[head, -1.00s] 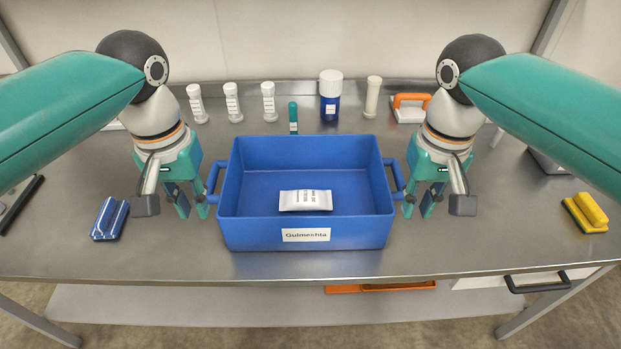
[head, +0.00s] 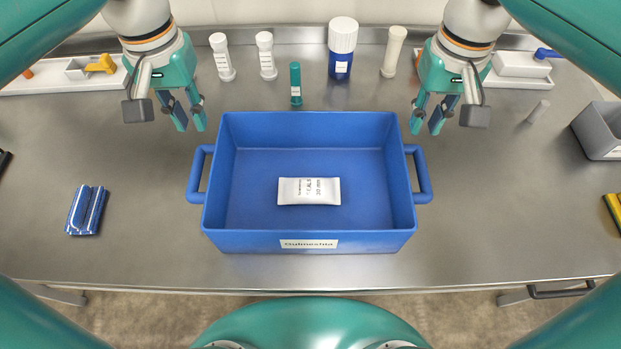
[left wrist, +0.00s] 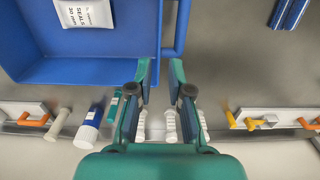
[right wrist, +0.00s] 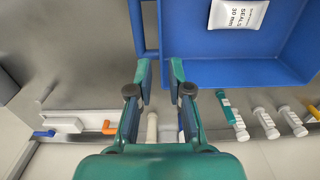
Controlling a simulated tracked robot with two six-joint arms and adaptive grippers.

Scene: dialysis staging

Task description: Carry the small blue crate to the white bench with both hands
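The small blue crate (head: 370,242) stands level on the steel table, with a labelled front and a white packet (head: 309,191) lying inside. Its left handle (head: 194,178) and right handle (head: 424,178) are both free. My left gripper (head: 190,124) is open and empty, behind and above the left handle. My right gripper (head: 426,127) is open and empty, behind and above the right handle. The crate wall also shows beyond the fingertips in the left wrist view (left wrist: 85,71) and the right wrist view (right wrist: 215,45). No white bench is recognisable.
Behind the crate stand white tubes (head: 222,57), a green tube (head: 295,84), a blue bottle with white cap (head: 341,50) and a pale cylinder (head: 393,52). A blue striped object (head: 86,210) lies at left. A grey bin (head: 600,130) stands at right. The table beside the crate is mostly clear.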

